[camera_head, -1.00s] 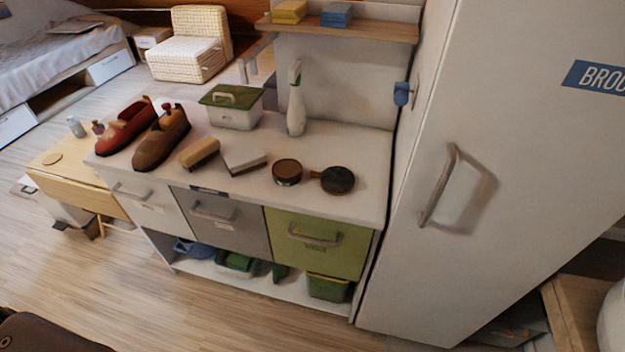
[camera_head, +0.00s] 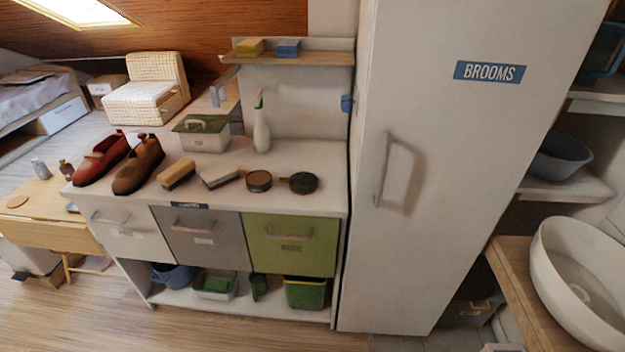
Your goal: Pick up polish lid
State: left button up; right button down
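Two small round items lie side by side on the white counter (camera_head: 225,205), near its right end. One is a squat round tin (camera_head: 259,181) with a brownish top and dark rim. To its right is a flat dark disc (camera_head: 304,182) with a small tab on its left side. The disc looks like the polish lid, but I cannot tell for sure at this size. The two are close together. Neither of my grippers is in view.
Left of them lie two brushes (camera_head: 177,174) (camera_head: 220,176), then brown and red shoes (camera_head: 138,166) (camera_head: 101,158). A spray bottle (camera_head: 261,125) and green-lidded box (camera_head: 202,134) stand behind. The tall BROOMS cabinet (camera_head: 440,180) rises just right. Floor in front is clear.

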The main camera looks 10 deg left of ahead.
aim_at(302, 182)
jog(key=z, duration=0.4)
jog(key=i, duration=1)
jog(key=z, duration=0.1)
